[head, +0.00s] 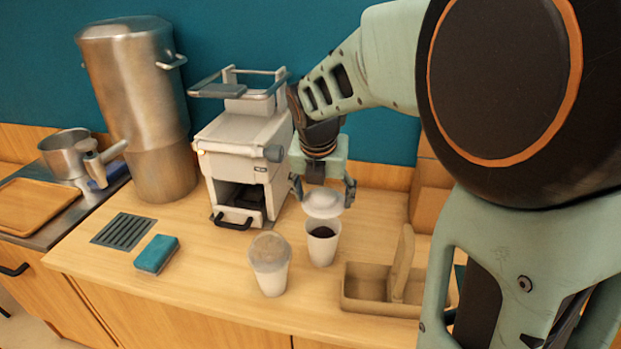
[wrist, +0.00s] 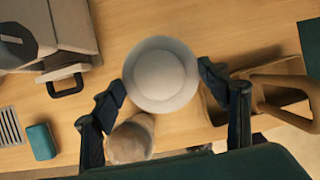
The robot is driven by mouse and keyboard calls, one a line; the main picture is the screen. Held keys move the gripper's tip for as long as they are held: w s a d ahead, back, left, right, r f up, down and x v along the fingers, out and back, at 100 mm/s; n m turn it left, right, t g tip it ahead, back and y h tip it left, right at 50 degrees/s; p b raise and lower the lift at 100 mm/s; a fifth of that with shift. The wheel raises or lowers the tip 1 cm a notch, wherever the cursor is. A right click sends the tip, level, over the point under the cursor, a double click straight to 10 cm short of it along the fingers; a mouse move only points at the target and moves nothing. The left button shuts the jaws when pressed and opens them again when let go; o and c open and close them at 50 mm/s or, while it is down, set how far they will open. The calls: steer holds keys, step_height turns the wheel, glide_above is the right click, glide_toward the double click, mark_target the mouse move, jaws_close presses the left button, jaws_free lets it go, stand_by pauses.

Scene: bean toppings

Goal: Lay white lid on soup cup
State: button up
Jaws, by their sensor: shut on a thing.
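My gripper (head: 323,190) is shut on the white lid (head: 322,203), which hangs just above and behind the open soup cup (head: 322,252). The cup stands upright on the counter with dark liquid inside, and a small gap shows between lid and cup. In the wrist view the round lid (wrist: 160,72) sits between the two fingers of my gripper (wrist: 162,77). The soup cup is mostly or wholly hidden there.
A second cup (head: 270,265) with a beige top stands left of the soup cup. A brown carrier (head: 380,305) is close on the right. A white machine (head: 243,155), a blue sponge (head: 157,254) and a large steel urn (head: 140,110) are further left.

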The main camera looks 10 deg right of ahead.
step_height(320, 180, down, 4)
steer(key=b, duration=0.4)
steer(key=shift+f, duration=0.2)
steer(key=shift+f+b, duration=0.3)
steer(key=shift+f, duration=0.55)
steer(key=shift+p, duration=0.65)
steer(key=shift+f+p, duration=0.3)
steer(key=shift+f, duration=0.05)
stand_by(1.8)
steer(key=o, duration=0.8)
steer(key=shift+o, duration=1.4)
